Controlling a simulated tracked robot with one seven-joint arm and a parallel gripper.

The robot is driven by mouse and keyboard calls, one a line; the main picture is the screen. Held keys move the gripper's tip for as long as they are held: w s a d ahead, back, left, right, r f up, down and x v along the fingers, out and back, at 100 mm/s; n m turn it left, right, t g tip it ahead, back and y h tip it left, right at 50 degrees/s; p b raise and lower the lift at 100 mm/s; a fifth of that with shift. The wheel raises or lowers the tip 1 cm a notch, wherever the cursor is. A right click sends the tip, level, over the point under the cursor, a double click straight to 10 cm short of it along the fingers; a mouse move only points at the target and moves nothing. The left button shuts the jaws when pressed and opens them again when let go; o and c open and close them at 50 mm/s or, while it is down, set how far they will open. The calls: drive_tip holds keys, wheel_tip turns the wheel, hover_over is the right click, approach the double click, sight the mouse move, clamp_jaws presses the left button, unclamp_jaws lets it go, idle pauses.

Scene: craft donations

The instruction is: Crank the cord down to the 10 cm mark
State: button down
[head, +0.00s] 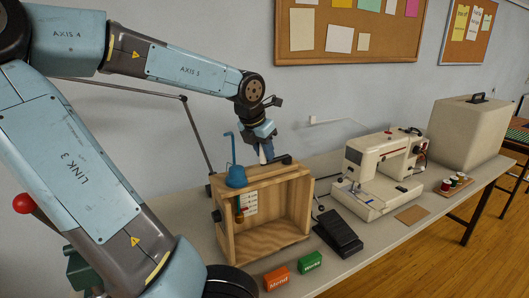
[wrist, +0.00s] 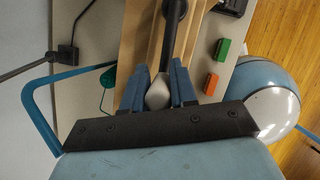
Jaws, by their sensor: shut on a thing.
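An open-fronted wooden box (head: 222,238) stands on the table, with a dark crank arm (head: 281,161) on top. The crank's pale knob (wrist: 157,93) sits between the blue fingers of my gripper (wrist: 158,88), which is shut on it. In the head view my gripper (head: 266,151) comes down from above onto the crank. A white scale card (head: 251,202) shows inside the box; its marks are too small to read. The cord is too fine to make out clearly.
A blue piece with a bent rod (head: 236,178) stands at the box's left top. A black pedal (head: 338,233), an orange block (head: 277,279) and a green block (head: 310,261) lie to the right and front. A sewing machine (head: 370,155) and a beige case (head: 468,132) stand further right.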

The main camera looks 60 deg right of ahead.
drive_tip(key=shift+w+d+m, duration=0.25)
drive_tip(key=shift+w+m, duration=0.25)
drive_tip(key=shift+m, duration=0.1)
idle(0.5)
drive_tip(key=c, duration=1)
unclamp_jaws()
drive_tip(key=shift+o, duration=0.2)
drive_tip(key=shift+g, duration=0.3)
drive_tip(key=shift+r, duration=0.3)
wheel_tip(320, 180, up, 2)
drive_tip(key=shift+r, duration=0.15)
drive_tip(key=s+a+r, duration=0.8)
drive_tip(key=a+r, duration=0.2)
drive_tip(key=a, duration=0.1)
drive_tip(key=shift+s+a, duration=0.15)
drive_tip(key=shift+s, duration=0.1)
